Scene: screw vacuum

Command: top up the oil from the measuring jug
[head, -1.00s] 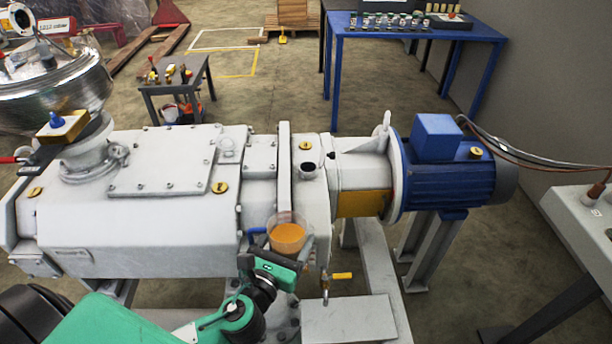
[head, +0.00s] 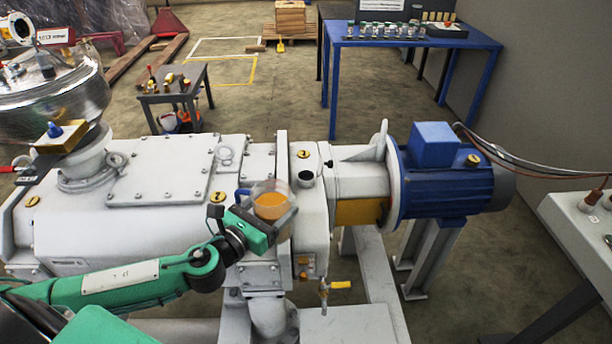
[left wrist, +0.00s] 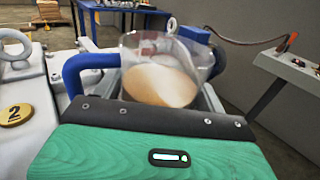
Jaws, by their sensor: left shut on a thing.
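The measuring jug (head: 271,203) is clear with a blue handle and holds orange-brown oil. My left gripper (head: 270,222) is shut on the jug, which it holds up in front of the grey pump body (head: 172,239). In the left wrist view the jug (left wrist: 160,80) stands nearly upright above the gripper, its blue handle to the left. A dark open filler neck (head: 305,179) sits on top of the pump, right of the jug and apart from it. My right gripper is not seen.
A blue motor (head: 455,175) is at the pump's right end. A yellow-handled tap (head: 335,285) is below. A steel vessel (head: 55,90) is at left. A grey control box (head: 585,225) is at right.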

